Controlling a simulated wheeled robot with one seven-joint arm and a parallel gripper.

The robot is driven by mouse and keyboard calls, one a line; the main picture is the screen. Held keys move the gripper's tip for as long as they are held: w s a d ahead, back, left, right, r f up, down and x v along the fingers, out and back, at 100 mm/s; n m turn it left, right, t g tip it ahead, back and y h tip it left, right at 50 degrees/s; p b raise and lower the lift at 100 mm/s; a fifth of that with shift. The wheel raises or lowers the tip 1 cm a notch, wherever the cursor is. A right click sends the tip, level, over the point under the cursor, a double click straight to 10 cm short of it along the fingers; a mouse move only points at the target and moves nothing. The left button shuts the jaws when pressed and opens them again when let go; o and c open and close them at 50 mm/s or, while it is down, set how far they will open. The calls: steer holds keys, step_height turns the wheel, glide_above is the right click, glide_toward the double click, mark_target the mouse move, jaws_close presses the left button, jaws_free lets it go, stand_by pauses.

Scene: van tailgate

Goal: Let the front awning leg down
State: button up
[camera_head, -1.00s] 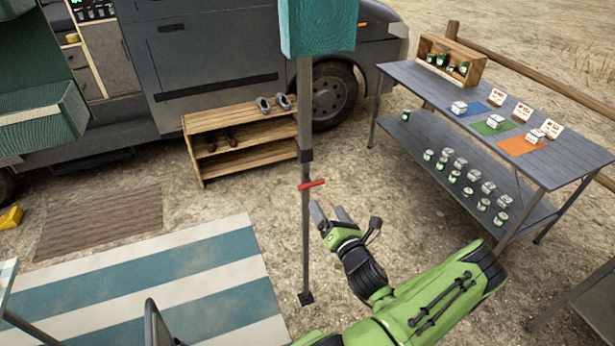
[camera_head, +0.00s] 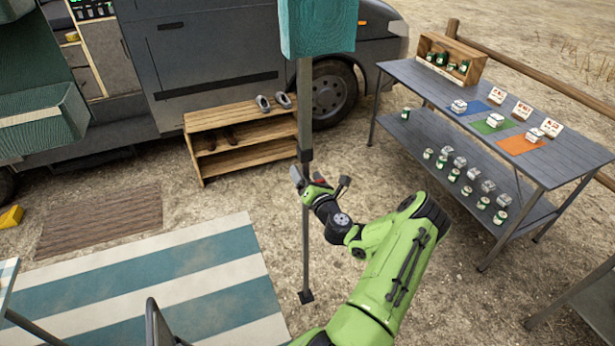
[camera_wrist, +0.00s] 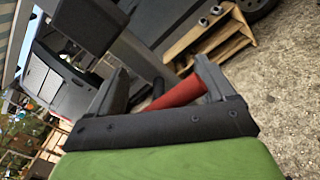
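The front awning leg (camera_head: 306,245) is a thin grey upright post under the teal awning end. Its foot (camera_head: 306,297) rests on the ground in the head view. A dark collar (camera_head: 305,155) sits partway up it. My gripper (camera_head: 305,174) is at the leg just below this collar and hides most of the red lever there. In the wrist view the red lever (camera_wrist: 180,94) lies between the two spread fingers of my gripper (camera_wrist: 163,85), close to the right finger. A gap shows on the left side. I cannot tell whether a finger touches it.
A wooden shoe rack (camera_head: 240,140) stands behind the leg by the van. A grey table (camera_head: 480,115) with jars and cards is at the right. A striped mat (camera_head: 190,285) lies to the left. The ground around the leg's foot is clear.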

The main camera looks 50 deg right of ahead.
steer(key=c, duration=1.1)
step_height(320, 180, down, 12)
steer(key=b, duration=0.7)
steer(key=shift+f, duration=0.1)
steer(key=o, duration=1.3)
steer(key=shift+c, duration=0.2)
steer(key=p+v, duration=0.1)
steer(key=v, duration=1.4)
steer(key=shift+s+a+p, duration=0.15)
steer(key=shift+s+p, duration=0.2)
